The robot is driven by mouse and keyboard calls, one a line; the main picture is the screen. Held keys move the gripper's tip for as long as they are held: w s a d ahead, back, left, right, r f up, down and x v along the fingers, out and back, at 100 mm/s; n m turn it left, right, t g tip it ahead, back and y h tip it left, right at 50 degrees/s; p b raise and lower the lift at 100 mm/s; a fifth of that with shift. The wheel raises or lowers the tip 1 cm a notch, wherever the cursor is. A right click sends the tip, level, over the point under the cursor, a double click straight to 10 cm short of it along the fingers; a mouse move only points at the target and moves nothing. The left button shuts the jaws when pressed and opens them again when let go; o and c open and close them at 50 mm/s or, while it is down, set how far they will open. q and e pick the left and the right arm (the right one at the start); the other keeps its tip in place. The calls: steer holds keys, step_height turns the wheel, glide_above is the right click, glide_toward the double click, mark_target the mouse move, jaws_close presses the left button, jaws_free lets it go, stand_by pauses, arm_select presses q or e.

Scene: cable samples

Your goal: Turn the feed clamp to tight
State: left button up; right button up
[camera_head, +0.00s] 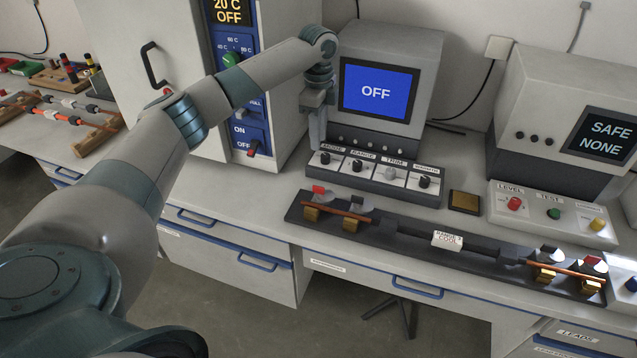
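The cable sample (480,241) lies along a dark tray (415,249) on the bench, with brass clamp blocks at both ends. The left-end clamp has a red-topped part (319,190) and a grey lever (360,203). The right-end clamp has a dark-topped lever (548,251) and a red-marked one (592,261). I cannot read which is the feed clamp. My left gripper (318,140) points down beside the blue-screen instrument, above and behind the left-end clamp, apart from it. Its finger gap is not clear. My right gripper is not in view.
The instrument (426,60) reads OFF, with a knob panel (375,178) in front. A SAFE NONE unit (560,100) and button panel (553,211) stand right. A white oven cabinet (170,60) stands left. A brown pad (464,201) lies between the panels.

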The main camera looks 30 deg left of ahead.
arm_select(q)
steer(key=p, duration=0.5)
glide_toward(319, 187)
step_height(319, 187, down, 7)
steer(key=shift+a+f, duration=0.1)
steer(key=shift+f, duration=0.6)
jaws_close()
